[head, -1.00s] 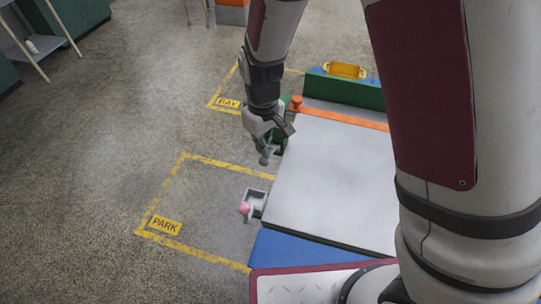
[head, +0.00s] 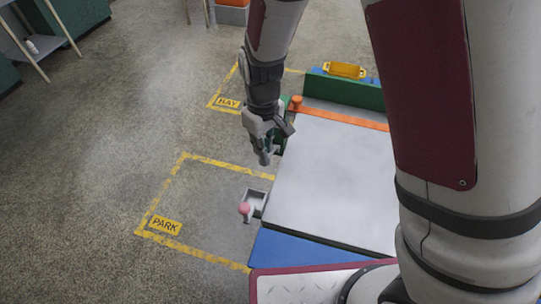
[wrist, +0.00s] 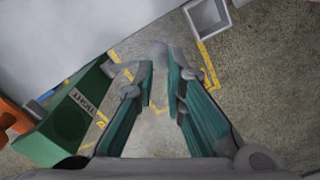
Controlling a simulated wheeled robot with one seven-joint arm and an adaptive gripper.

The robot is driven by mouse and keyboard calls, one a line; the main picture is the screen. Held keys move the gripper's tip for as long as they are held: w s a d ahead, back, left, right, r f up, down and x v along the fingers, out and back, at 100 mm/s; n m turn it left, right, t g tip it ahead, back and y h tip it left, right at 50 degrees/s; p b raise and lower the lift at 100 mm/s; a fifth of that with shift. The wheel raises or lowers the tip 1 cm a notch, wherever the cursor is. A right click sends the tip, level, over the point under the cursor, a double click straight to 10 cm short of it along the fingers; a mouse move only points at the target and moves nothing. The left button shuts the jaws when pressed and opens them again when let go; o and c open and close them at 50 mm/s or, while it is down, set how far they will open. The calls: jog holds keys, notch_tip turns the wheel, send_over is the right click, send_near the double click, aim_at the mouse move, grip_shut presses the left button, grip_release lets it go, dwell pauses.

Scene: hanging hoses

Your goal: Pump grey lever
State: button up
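The grey lever (wrist: 125,68) shows in the wrist view. It reaches out from the side of a green housing (wrist: 65,122) with a lettered plate, and ends in a rounded grey knob (wrist: 160,52). My gripper (wrist: 161,70) has its two teal fingers apart, and the knob shows at the gap just past the fingertips. I cannot tell whether either finger touches it. In the head view my gripper (head: 264,157) points down beside the left edge of the grey-topped bench; the lever is mostly hidden behind it there.
A pink-knobbed lever (head: 244,208) stands at a grey open box (head: 255,198) nearer me. The bench's grey top (head: 330,180) lies to the right. An orange knob (head: 296,101) and a yellow handle (head: 345,70) are farther back. Floor to the left is free, with yellow markings.

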aim_at(263, 163)
jog(key=shift+f+b, duration=0.5)
jog(key=shift+f, duration=0.65)
jog(key=shift+s+a+f, duration=0.15)
jog(key=shift+s+f, duration=0.2)
jog(key=shift+f, duration=0.35)
jog(key=shift+s+a+f, duration=0.1)
jog(key=shift+s+f, duration=0.2)
jog(key=shift+f, duration=0.35)
jog(key=shift+b, duration=0.3)
